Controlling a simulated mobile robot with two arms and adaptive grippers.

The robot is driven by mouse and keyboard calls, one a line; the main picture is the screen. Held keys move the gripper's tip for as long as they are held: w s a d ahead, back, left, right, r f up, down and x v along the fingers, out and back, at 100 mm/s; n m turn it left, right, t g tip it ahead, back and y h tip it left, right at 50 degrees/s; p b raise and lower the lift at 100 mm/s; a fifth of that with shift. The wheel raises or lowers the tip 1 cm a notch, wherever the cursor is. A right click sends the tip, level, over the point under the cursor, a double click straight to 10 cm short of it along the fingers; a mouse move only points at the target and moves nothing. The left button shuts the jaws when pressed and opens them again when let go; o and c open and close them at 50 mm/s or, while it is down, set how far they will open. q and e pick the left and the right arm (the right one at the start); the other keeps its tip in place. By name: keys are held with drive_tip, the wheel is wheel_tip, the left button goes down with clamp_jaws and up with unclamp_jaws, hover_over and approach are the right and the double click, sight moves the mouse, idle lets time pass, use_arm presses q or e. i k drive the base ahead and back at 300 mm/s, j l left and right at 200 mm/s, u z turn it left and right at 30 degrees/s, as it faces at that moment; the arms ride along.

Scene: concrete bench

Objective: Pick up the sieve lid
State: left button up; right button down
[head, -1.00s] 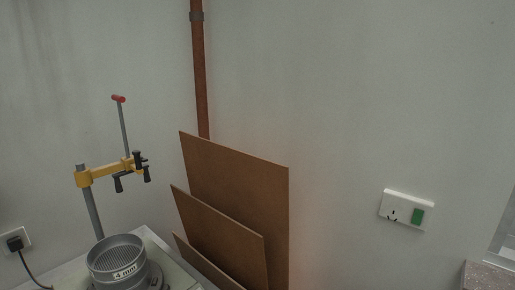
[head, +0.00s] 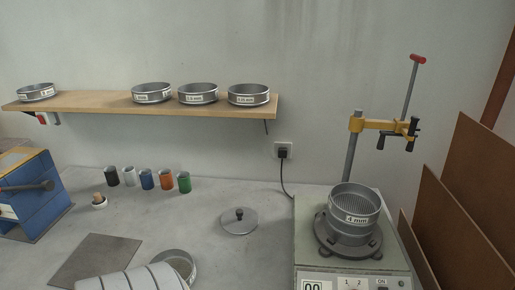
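The sieve lid (head: 239,221) is a flat grey metal disc with a dark knob on top. It lies on the concrete bench, left of the sieve shaker, knob up, with nothing on it. The shaker (head: 350,240) carries a sieve marked 4 mm (head: 355,206) on its round base. Neither of my grippers shows in the head view, so I cannot see their state.
A wooden shelf (head: 200,104) on the wall holds several sieves. Several small coloured cups (head: 147,179) stand at the back of the bench. A sieve or pan (head: 180,262) sits at the front, partly hidden by a pale ribbed object (head: 130,281). Brown boards (head: 470,200) lean at right.

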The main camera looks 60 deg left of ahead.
sight(237, 220)
drive_tip(key=u, duration=1.85)
